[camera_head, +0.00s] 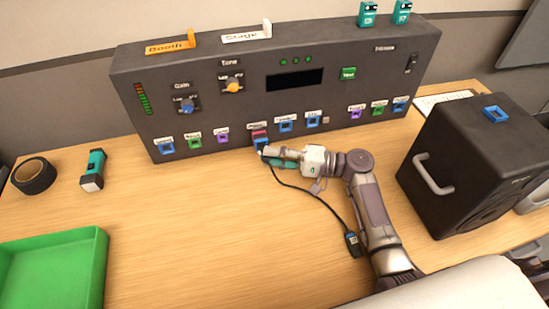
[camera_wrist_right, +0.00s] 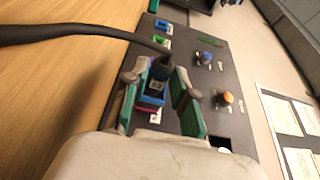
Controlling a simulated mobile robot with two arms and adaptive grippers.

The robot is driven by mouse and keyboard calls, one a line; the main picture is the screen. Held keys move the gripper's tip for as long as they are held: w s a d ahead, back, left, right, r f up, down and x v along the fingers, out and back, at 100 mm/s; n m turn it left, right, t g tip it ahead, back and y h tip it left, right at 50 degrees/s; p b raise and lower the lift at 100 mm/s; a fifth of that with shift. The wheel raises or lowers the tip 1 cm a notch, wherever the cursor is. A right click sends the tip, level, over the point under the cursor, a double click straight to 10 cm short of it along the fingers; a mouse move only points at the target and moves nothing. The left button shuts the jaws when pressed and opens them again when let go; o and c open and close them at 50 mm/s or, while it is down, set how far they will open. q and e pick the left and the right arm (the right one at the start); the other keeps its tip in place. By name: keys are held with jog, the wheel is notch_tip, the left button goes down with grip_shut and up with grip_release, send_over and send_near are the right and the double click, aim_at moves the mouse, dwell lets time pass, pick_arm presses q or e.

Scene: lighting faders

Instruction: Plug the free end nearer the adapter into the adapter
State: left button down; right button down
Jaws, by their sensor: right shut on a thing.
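My right gripper (camera_head: 268,156) is at the front of the dark console and shut on a dark plug with a black cable. In the right wrist view the plug (camera_wrist_right: 160,70) sits between the green finger pads of the right gripper (camera_wrist_right: 162,92), in line with a blue block (camera_wrist_right: 152,97). This blue block with a pink top, probably the adapter (camera_head: 260,140), sits at the console's lower row. I cannot tell how deep the plug is. My left gripper is out of view.
The console (camera_head: 220,140) has several coloured sockets and knobs. A black speaker (camera_head: 440,140) with a blue socket stands at right. A green tray (camera_head: 98,270), black tape roll (camera_head: 34,175) and teal-black device (camera_head: 94,168) are at left. The table's middle left is clear.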

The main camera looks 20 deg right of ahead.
jog(key=shift+w, duration=0.15)
dwell(0.5)
jog(key=shift+r, duration=0.15)
dwell(0.4)
jog(key=c, duration=1.4)
grip_release()
jog(key=o, duration=0.6)
jog(key=shift+w, duration=0.2)
jog(key=shift+c, duration=0.2)
jog(key=shift+s, duration=0.1)
